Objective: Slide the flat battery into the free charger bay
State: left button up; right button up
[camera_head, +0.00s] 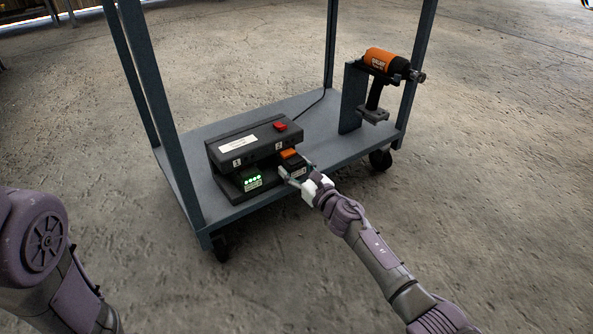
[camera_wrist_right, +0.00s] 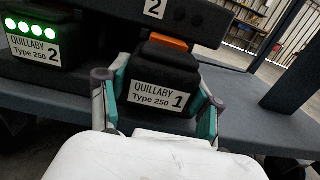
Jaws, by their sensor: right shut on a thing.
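The black charger (camera_head: 240,145) stands on the cart's lower shelf, with two bays side by side at its front. The battery labelled 1 (camera_wrist_right: 158,87), black with an orange latch and no lit lights showing, is at the right bay, below the plate marked 2. Its rear part is hidden under the charger's overhang, so I cannot tell how deep it sits. My right gripper (camera_head: 295,174) is shut on this battery, one finger on each side. The battery labelled 2 (camera_head: 250,180) sits in the left bay with several green lights lit. My left gripper is out of view.
An orange and black power tool (camera_head: 384,66) hangs on a grey stand (camera_head: 353,97) at the shelf's right end. Cart posts (camera_head: 150,100) rise around the shelf (camera_head: 215,210). A red switch (camera_head: 281,126) and a cable are on the charger. The concrete floor around is clear.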

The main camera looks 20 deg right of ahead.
jog(key=shift+b+x, duration=0.8)
jog(key=shift+x, duration=0.5)
jog(key=shift+r, duration=0.15)
jog(key=o, duration=1.6)
